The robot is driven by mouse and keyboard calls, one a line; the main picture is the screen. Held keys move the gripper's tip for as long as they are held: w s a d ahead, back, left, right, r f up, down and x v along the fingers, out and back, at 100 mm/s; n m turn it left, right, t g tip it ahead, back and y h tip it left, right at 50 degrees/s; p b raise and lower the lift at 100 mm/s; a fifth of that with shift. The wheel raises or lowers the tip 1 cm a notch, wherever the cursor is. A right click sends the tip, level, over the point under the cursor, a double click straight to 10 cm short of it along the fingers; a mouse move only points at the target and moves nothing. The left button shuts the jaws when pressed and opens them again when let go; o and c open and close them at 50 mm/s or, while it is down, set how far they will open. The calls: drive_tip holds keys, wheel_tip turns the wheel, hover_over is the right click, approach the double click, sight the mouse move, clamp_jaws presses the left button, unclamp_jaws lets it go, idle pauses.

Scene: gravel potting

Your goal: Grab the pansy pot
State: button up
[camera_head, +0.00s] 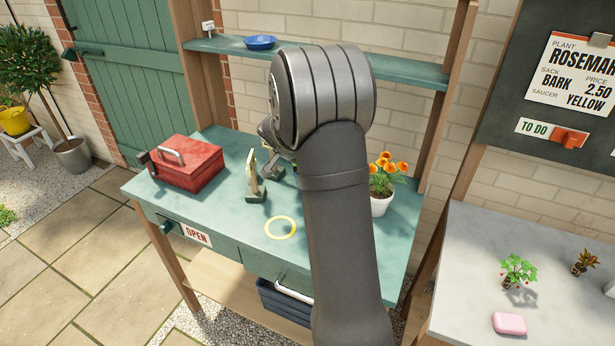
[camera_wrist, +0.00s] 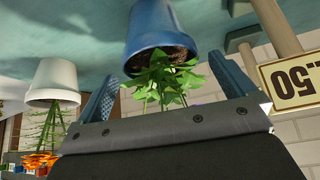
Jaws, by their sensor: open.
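A blue pot (camera_wrist: 150,30) with dark soil and a green leafy plant (camera_wrist: 165,80) hangs upside down in the wrist picture, between the two fingers of my gripper (camera_wrist: 165,85). The fingers are apart, one on each side of the plant, and I cannot tell whether they touch the pot. A speck of purple shows by the leaves; no full bloom is clear, so I cannot confirm that this is the pansy. In the head view my arm hides this pot and most of my gripper.
A white pot with orange flowers (camera_head: 380,205) stands right of my arm; it also shows in the wrist view (camera_wrist: 52,80). A red toolbox (camera_head: 187,165), a cream card (camera_head: 251,175) and a yellow ring (camera_head: 281,228) are on the green bench (camera_head: 225,215).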

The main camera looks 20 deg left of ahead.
drive_tip(key=x, duration=0.3)
drive_tip(key=shift+f, duration=0.25)
drive_tip(key=shift+r, duration=0.1)
drive_tip(key=c, duration=1.2)
